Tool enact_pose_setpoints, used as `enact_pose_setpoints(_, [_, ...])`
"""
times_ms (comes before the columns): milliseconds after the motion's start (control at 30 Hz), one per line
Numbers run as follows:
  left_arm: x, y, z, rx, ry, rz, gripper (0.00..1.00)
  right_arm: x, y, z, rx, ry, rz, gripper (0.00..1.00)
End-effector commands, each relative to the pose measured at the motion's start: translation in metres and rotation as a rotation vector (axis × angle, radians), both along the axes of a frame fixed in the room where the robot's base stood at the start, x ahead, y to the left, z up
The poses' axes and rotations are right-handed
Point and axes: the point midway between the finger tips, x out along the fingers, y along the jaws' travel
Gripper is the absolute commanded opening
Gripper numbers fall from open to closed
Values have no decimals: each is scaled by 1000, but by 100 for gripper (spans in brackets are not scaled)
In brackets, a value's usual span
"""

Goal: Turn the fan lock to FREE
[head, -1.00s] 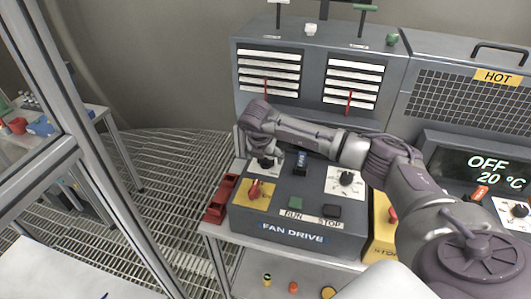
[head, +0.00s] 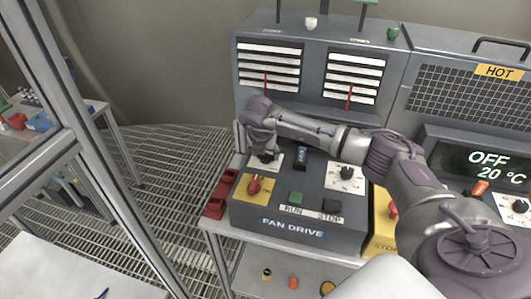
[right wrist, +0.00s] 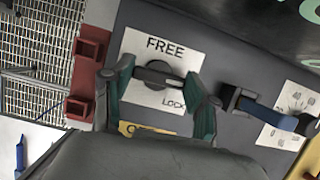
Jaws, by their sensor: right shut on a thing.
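The fan lock is a dark round knob with a grip bar (right wrist: 158,76) on a white plate (right wrist: 150,50) marked FREE above and LOCK at its lower right. The bar lies roughly across the picture, between the two words; I cannot tell which end points. My right gripper (right wrist: 160,82) has its two green fingers at the ends of the bar, shut on it. In the head view my right gripper (head: 264,153) is over the plate at the back left of the FAN DRIVE box (head: 345,231) and largely hides the knob. My left gripper is not in view.
A blue-tipped switch (head: 301,157) stands just right of the lock. A red knob on a yellow plate (head: 254,186) is in front, with a green button (head: 296,197) and black button (head: 332,206). Red trays (head: 217,206) sit left of the box.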

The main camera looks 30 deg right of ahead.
Motion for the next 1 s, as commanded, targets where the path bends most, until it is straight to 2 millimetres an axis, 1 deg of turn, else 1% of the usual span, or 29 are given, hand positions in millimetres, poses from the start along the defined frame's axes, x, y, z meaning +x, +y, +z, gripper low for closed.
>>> enact_pose_setpoints(33, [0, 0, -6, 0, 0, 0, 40, 0, -1, -2, 0, -1, 16, 23])
enact_pose_setpoints(267, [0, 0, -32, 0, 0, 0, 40, 1, -1, -5, -1, -7, 154, 23])
enact_pose_setpoints(600, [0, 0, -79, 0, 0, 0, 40, 0, -3, -5, -2, -8, 467, 23])
enact_pose_setpoints(800, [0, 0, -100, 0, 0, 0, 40, 0, -3, -4, -1, -8, 656, 23])
enact_pose_setpoints(1000, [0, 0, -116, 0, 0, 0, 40, 0, -4, -2, -1, -8, 845, 23])
